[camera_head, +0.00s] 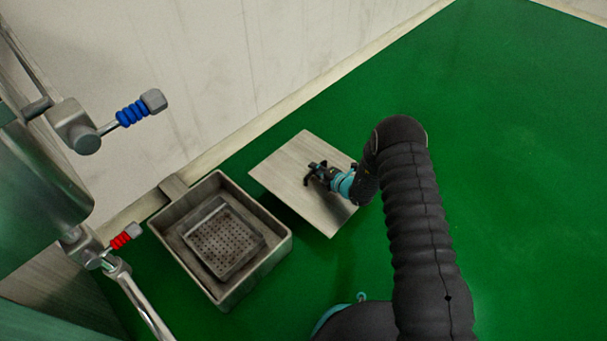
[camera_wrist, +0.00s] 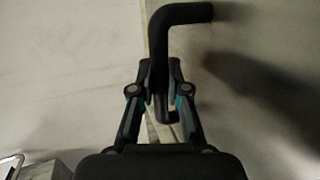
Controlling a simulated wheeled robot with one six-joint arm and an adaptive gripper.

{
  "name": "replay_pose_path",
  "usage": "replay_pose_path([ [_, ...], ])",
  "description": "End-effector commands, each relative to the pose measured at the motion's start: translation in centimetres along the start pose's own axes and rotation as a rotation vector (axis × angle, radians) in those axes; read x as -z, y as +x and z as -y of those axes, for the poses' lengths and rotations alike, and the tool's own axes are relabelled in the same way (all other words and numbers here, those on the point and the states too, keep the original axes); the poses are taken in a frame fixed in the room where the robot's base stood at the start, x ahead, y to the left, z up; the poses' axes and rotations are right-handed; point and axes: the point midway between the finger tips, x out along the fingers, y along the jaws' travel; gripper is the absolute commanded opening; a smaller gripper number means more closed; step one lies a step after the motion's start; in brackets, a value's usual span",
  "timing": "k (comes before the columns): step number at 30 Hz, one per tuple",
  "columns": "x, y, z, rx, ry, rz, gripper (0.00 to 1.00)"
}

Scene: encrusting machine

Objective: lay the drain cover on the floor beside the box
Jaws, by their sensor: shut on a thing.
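The drain cover (camera_head: 290,172) is a flat, pale grey square plate in the head view, just right of the box (camera_head: 274,259). A dark shadow shows under its lower left edge, so it seems to be above the green floor; the height is hard to tell. My gripper (camera_head: 318,174) is over the middle of the cover. In the wrist view my gripper (camera_wrist: 161,95) is shut on the cover's black bent handle (camera_wrist: 183,13). The box is an open metal basin with a perforated square strainer (camera_head: 224,243) inside. The cover's underside is hidden.
A pale wall (camera_head: 240,70) with a light skirting runs behind the box and cover. A steel machine with a blue-ringed handle (camera_head: 132,112) and a red-ringed handle (camera_head: 121,240) stands at the left. The green floor (camera_head: 510,150) is clear to the right.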

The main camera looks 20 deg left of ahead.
Motion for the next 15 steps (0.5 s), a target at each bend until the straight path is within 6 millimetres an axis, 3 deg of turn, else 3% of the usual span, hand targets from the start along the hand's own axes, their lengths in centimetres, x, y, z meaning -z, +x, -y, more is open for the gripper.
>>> replay_pose_path([
  [9,-0.1,6.2,1.1,-0.007,-0.003,-0.001,0.0],
  [15,-0.3,8.1,1.4,-0.005,-0.001,0.0,0.0],
])
